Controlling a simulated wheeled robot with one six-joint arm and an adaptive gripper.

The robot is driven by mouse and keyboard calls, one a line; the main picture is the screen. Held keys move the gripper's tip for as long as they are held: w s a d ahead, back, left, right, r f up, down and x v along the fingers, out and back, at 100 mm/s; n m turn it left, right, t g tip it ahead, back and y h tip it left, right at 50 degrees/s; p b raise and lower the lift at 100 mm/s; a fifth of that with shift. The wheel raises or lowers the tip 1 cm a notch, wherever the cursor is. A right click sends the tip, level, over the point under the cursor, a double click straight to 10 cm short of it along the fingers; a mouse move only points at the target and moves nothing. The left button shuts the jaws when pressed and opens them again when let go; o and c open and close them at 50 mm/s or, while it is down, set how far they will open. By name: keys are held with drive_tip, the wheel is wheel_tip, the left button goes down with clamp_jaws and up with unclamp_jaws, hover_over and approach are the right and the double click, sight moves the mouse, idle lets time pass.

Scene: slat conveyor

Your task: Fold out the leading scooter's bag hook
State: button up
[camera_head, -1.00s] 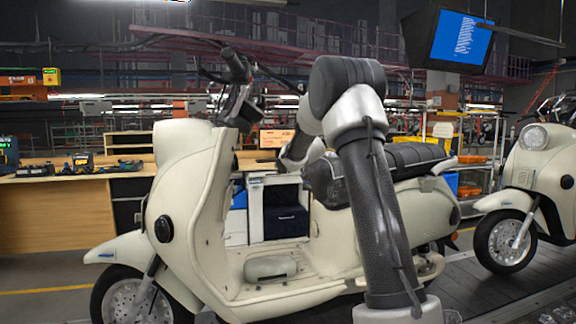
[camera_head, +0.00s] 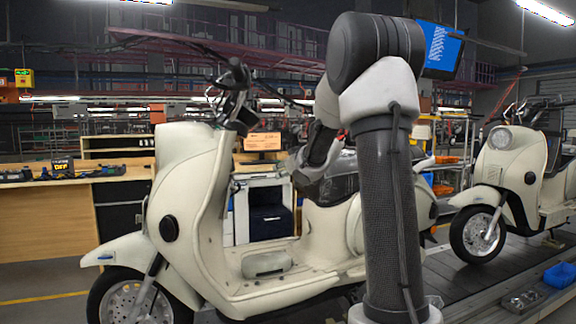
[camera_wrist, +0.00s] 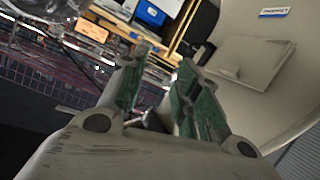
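The leading scooter (camera_head: 190,200) is cream and stands in the left half of the head view, its front wheel to the left. Its handlebar and front shield are upright, with a flat footboard behind the shield. In the wrist view a smooth pale panel (camera_wrist: 280,40), apparently part of this scooter, fills the right side. It has a raised rectangular section and a small blue-and-white label. I cannot make out the bag hook in either view. My gripper (camera_wrist: 163,62) is open, its green-padded fingers apart and nothing visible between them. In the head view its fingers cannot be made out near the seat.
A second cream scooter (camera_head: 505,170) stands behind on the slat conveyor (camera_head: 450,260). A wooden workbench (camera_head: 50,225) with tools stands beyond the leading scooter. The space above the footboard looks open.

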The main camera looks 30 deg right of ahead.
drive_tip(key=shift+s+d+r+h, duration=0.15)
drive_tip(key=shift+s+d+r, duration=0.15)
drive_tip(key=shift+s+r, duration=0.25)
drive_tip(key=shift+s+d+r+h, duration=0.15)
drive_tip(key=shift+s+d+r, duration=0.15)
drive_tip(key=shift+s+r, duration=0.25)
drive_tip(key=shift+w+r, duration=0.1)
drive_tip(key=shift+w, duration=0.05)
